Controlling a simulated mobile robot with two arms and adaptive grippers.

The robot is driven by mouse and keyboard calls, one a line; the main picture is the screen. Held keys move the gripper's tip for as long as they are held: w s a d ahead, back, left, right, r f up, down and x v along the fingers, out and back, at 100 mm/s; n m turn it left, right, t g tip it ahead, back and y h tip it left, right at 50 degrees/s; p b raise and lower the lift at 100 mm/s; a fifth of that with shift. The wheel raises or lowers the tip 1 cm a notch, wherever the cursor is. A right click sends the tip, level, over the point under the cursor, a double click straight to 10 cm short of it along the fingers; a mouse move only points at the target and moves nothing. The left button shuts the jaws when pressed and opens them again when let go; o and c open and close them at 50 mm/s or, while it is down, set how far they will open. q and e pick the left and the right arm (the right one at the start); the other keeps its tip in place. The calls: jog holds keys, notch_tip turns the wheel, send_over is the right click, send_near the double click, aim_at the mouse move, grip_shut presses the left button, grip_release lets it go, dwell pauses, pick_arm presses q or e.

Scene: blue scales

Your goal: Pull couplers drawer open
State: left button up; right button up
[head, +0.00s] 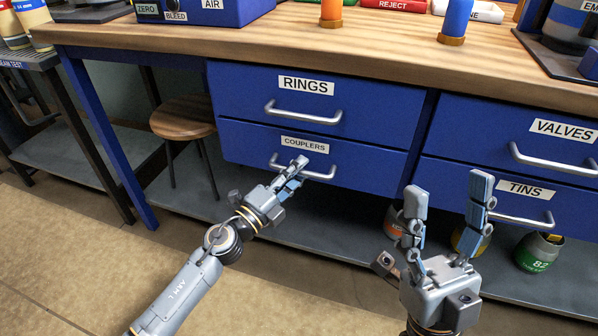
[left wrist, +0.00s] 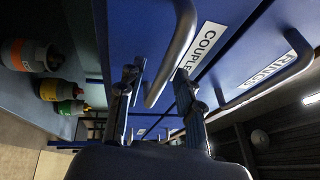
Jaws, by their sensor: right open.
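The blue couplers drawer (head: 365,168) is under the bench top, below the rings drawer, and looks shut. Its silver bar handle (head: 320,177) shows on the front, partly hidden by my left gripper (head: 295,170). In the left wrist view the couplers handle (left wrist: 176,50) runs between the two fingers of my left gripper (left wrist: 157,88). Those fingers are apart, one on each side of the bar, with gaps showing. My right gripper (head: 448,188) is open and empty, fingers pointing up, in front of the tins drawer side.
The rings drawer (head: 235,90) is directly above; the valves drawer (head: 480,125) and tins drawer (head: 450,178) are to the right. A wooden stool (head: 182,118) stands left of the drawers. Several canisters, one green (head: 538,252), stand on the low shelf underneath.

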pick_arm(q)
jog(key=shift+w+d, duration=0.25)
grip_shut()
jog(key=shift+a, duration=0.15)
